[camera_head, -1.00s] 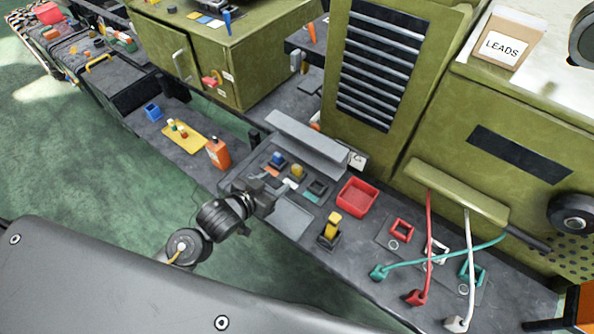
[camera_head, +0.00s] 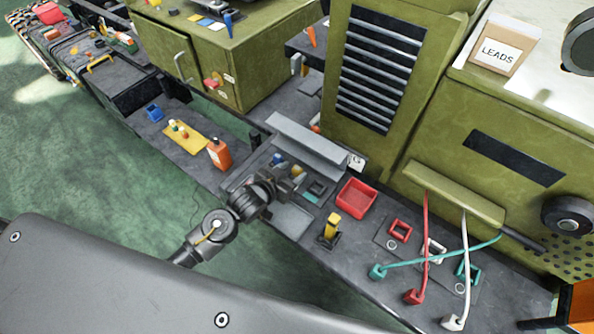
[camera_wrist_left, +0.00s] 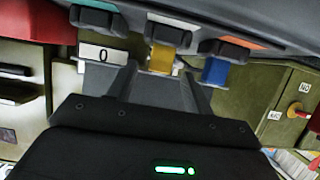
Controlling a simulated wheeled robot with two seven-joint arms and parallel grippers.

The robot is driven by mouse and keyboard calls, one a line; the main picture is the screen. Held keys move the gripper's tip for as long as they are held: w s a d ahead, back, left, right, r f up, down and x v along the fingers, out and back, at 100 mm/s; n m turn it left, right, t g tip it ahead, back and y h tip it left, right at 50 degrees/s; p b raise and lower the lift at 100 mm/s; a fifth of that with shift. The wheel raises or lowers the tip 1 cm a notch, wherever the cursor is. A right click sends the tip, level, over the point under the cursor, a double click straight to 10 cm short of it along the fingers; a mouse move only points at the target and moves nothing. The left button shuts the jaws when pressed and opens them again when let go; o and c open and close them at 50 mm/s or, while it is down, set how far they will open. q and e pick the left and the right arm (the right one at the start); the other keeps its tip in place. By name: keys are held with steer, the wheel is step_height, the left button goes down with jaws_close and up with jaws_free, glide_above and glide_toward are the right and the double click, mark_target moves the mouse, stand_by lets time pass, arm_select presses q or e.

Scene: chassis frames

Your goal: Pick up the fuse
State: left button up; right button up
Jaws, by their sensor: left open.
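My left gripper (camera_head: 293,181) is over the small fuse panel (camera_head: 290,215) below the grey angled cover. A yellow block (camera_head: 298,171), which looks like a fuse, and a blue block (camera_head: 278,159) stand in sockets there, partly hidden by the gripper. In the left wrist view the gripper (camera_wrist_left: 162,76) is open and empty. The yellow block (camera_wrist_left: 162,58) lies between its fingers' lines, just beyond the tips. The blue block (camera_wrist_left: 215,70) is to the right. I cannot tell whether the fingers touch the yellow block. My right gripper is not in view.
A red tray (camera_head: 356,198) and a yellow-handled switch (camera_head: 331,228) stand right of the panel. Red, white and teal leads (camera_head: 425,255) cross farther right. An orange bottle (camera_head: 219,154) stands to the left. The grey cover (camera_head: 308,145) rises behind the panel.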

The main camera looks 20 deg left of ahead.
mark_target(296, 169)
arm_select(q)
steer(key=x, duration=0.3)
steer(key=shift+d+f, duration=0.1)
steer(key=c, duration=1.1)
steer(key=shift+o, duration=0.2)
